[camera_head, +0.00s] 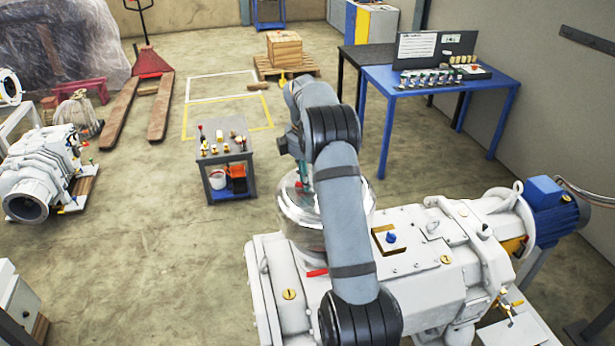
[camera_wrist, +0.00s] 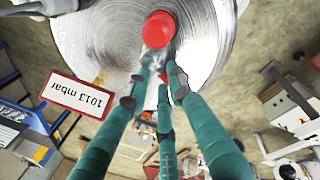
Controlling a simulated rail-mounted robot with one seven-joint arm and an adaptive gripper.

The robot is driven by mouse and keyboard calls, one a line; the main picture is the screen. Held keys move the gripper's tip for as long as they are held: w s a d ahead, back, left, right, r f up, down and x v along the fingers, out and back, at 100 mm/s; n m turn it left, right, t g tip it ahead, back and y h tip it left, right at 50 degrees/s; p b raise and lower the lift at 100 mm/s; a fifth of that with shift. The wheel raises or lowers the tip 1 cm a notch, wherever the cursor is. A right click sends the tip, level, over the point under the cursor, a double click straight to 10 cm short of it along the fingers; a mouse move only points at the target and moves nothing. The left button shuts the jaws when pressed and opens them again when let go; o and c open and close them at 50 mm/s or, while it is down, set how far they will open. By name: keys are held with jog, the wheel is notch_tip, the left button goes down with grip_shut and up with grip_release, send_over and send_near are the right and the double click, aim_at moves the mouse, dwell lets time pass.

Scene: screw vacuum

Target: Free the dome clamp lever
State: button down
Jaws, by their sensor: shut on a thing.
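The silver dome (camera_head: 299,222) sits on the left end of the white pump body (camera_head: 410,265), and its ringed top also shows in the wrist view (camera_wrist: 95,35). A red lever (camera_head: 317,273) lies at the dome's near lower edge, likely the dome clamp lever. My gripper (camera_head: 303,178) is over the dome, largely hidden by my arm in the head view. In the wrist view its teal fingers (camera_wrist: 160,72) converge at a red round knob (camera_wrist: 158,29) near the middle of the dome's top. They are shut on this knob; the exact contact is partly hidden.
A tag reading 1013 mbar (camera_wrist: 78,95) shows beside the fingers. A small tool cart (camera_head: 227,160) stands left of the dome. A blue table (camera_head: 440,85) stands at the back right, and another white pump (camera_head: 40,175) at the left.

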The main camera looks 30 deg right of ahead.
jog(key=m, duration=0.3)
jog(key=w+d+m, duration=0.1)
jog(key=m, duration=0.1)
jog(key=shift+m+g+h, duration=0.3)
jog(key=shift+g, duration=0.1)
jog(key=shift+d+m+g, duration=0.2)
jog(key=shift+d+m, duration=0.05)
jog(key=shift+m, duration=0.8)
jog(key=shift+d+m+g, duration=0.2)
jog(key=shift+d+m, duration=0.05)
jog(key=shift+m, duration=0.8)
jog(key=c, duration=1.5)
grip_release()
jog(key=shift+c, duration=0.2)
